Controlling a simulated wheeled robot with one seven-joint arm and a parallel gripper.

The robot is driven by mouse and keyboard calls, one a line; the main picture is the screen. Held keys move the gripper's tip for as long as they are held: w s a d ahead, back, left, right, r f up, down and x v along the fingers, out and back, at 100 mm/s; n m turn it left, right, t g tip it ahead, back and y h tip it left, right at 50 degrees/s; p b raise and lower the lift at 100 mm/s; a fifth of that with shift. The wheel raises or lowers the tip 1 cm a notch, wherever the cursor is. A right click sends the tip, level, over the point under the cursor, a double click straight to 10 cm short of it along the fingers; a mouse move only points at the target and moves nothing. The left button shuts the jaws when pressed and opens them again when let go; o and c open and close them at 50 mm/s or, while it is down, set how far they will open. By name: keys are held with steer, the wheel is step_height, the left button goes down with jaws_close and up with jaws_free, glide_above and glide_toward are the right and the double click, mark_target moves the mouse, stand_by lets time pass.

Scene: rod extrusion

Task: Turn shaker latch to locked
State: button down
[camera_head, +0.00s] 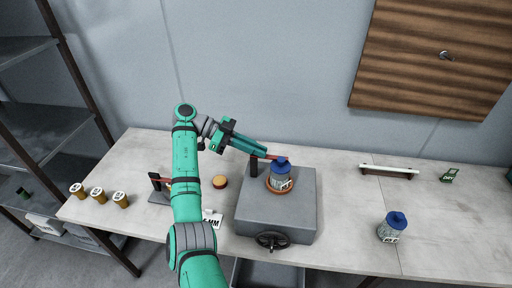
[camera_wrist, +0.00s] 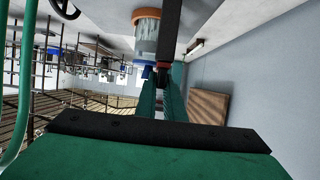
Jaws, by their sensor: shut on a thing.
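The shaker (camera_head: 255,205) is a grey box on the table with a handwheel (camera_head: 271,240) at its front. A jar with a blue lid (camera_head: 281,180) stands on its top in an orange ring. A black post (camera_head: 254,165) rises beside the jar, with a red latch bar (camera_head: 270,157) reaching toward the lid. My gripper (camera_head: 262,154) is shut at the red bar, next to the post. In the wrist view its teal fingers (camera_wrist: 160,90) meet close to the red part (camera_wrist: 162,64) and blue lid (camera_wrist: 145,63). The exact grip is partly hidden.
A second blue-lidded jar (camera_head: 391,228) stands at the right. A white rod (camera_head: 388,168) lies on a dark rack behind it, near a small green item (camera_head: 450,175). Three amber vials (camera_head: 97,194) stand at the left. A round red-and-yellow item (camera_head: 220,182) lies near my arm.

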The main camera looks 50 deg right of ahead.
steer(key=shift+w, duration=0.1)
steer(key=c, duration=2)
jaws_free()
steer(key=shift+w, duration=0.15)
steer(key=shift+o, duration=0.7)
steer(key=shift+a, duration=0.1)
steer(key=v, duration=1)
steer(key=shift+w+a+r, duration=0.15)
steer(key=shift+w+a, duration=0.05)
steer(key=shift+w, duration=0.1)
